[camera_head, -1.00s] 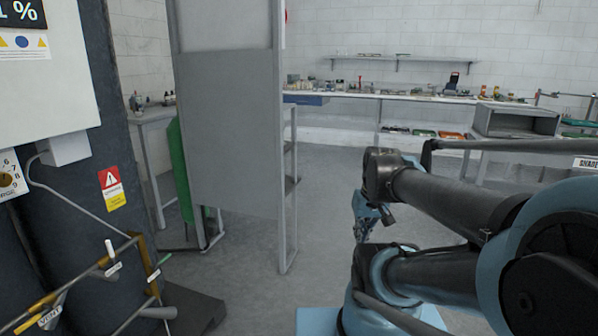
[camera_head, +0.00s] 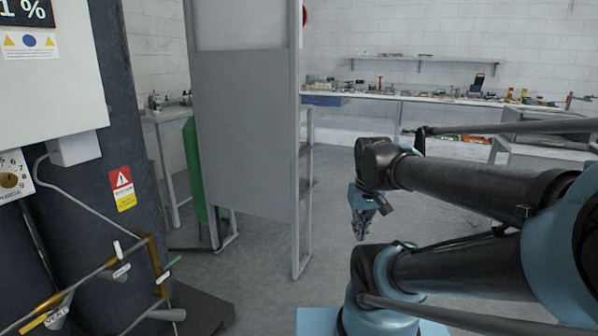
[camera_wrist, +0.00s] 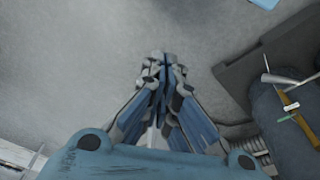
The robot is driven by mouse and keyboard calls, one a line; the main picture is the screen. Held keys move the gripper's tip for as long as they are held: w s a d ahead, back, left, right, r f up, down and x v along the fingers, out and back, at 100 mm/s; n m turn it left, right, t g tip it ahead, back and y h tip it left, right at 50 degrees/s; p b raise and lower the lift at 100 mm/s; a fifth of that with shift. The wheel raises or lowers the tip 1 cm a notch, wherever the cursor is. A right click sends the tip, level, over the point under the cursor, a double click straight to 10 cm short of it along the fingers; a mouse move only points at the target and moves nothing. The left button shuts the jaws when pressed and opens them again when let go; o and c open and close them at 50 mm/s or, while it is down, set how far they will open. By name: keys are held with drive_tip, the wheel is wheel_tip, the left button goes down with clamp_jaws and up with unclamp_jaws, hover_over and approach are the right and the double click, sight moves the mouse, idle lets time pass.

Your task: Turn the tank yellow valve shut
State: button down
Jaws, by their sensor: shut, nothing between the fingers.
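Thin pipework with several small valve handles runs along the dark tank (camera_head: 75,190) at the lower left of the head view. A yellow piece (camera_head: 45,303), perhaps the yellow valve handle, lies along the pipe above a "VENT" tag. A white handle (camera_head: 118,249) and a green handle (camera_head: 170,268) are further right, by a brass-coloured pipe (camera_head: 154,262). My gripper (camera_head: 361,230) hangs over open floor, well right of the pipework, shut and empty. In the wrist view its fingers (camera_wrist: 162,62) are together; some pipework (camera_wrist: 285,98) shows at the right edge.
A grey panel (camera_head: 245,130) on a frame stands between the tank and the back benches. A green object (camera_head: 194,170) stands behind it. A dark base plate (camera_head: 205,308) juts out at the tank's foot. The floor (camera_head: 335,200) around my gripper is clear.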

drive_tip(key=c, duration=2.2)
unclamp_jaws()
drive_tip(key=shift+m, duration=0.6)
drive_tip(key=s+f, duration=0.1)
drive_tip(key=s+d+f, duration=0.1)
drive_tip(key=f, duration=0.1)
drive_tip(key=shift+s+d+f, duration=0.1)
drive_tip(key=shift+s+f, duration=0.05)
drive_tip(key=shift+s, duration=0.05)
drive_tip(key=o, duration=0.4)
drive_tip(key=shift+s+d+f, duration=0.1)
drive_tip(key=shift+s+f, duration=0.1)
drive_tip(key=shift+f, duration=0.05)
drive_tip(key=shift+c, duration=0.2)
